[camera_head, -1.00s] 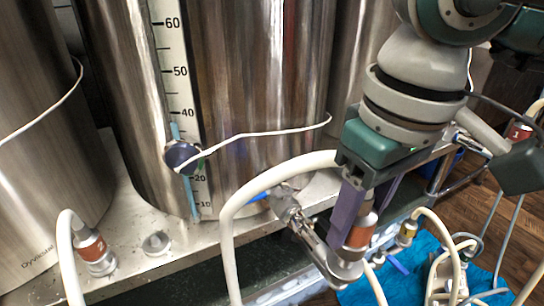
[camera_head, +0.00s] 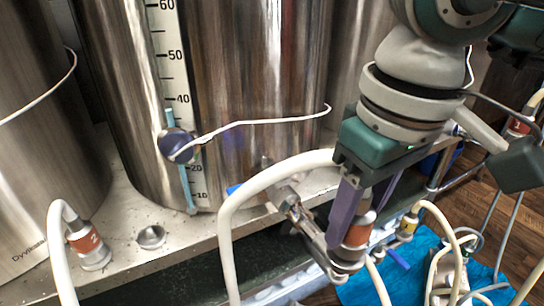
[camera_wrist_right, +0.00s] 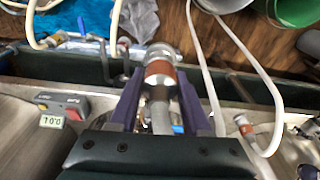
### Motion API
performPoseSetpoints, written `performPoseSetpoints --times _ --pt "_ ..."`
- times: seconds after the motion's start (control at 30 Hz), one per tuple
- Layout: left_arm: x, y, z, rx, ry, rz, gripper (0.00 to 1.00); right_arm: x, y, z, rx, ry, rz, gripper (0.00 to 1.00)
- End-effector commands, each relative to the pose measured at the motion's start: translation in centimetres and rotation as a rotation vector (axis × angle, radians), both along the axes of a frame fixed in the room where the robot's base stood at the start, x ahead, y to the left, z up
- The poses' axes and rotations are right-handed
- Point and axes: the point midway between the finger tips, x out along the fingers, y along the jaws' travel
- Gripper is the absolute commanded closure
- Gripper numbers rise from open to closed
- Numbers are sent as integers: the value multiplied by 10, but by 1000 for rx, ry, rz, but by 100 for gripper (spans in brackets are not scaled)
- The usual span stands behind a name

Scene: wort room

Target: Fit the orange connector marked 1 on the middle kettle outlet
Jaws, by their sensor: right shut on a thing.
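My right gripper (camera_head: 362,208) is shut on an orange-banded metal connector (camera_head: 359,232) with a white hose. The wrist view shows its orange band (camera_wrist_right: 160,73) between the two purple fingers (camera_wrist_right: 160,112). The middle kettle (camera_head: 250,80) is a tall steel vessel with a level scale. Its outlet pipe (camera_head: 292,207) runs forward and down towards the held connector. The connector's lower end overlaps the pipe's end in the head view; I cannot tell whether it is seated. No number is readable on the held connector. My left gripper is out of view.
Another orange connector, marked 2 (camera_head: 87,244), stands on the steel ledge at left beside a small metal cup (camera_head: 151,237). A white hose (camera_head: 228,235) arches in front of the kettle. A blue cloth (camera_head: 425,262) with hoses and fittings lies on the wooden floor at right.

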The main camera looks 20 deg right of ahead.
Motion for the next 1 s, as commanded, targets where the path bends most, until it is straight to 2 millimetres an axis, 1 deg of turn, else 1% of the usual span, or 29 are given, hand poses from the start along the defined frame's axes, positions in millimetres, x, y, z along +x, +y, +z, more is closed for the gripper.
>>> performPoseSetpoints --times 0.37,0.4,0.7,0.9,1.0 --pt "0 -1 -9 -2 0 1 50 0 0 -8 0 -1 0 100" --pt "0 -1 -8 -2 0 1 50 0 0 -8 0 -1 0 50" --pt "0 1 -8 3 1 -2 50 0 0 -7 0 -1 0 17" --pt "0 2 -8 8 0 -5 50 0 0 -8 0 0 0 17" --pt "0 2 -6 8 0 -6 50 0 0 -3 0 -1 0 17"
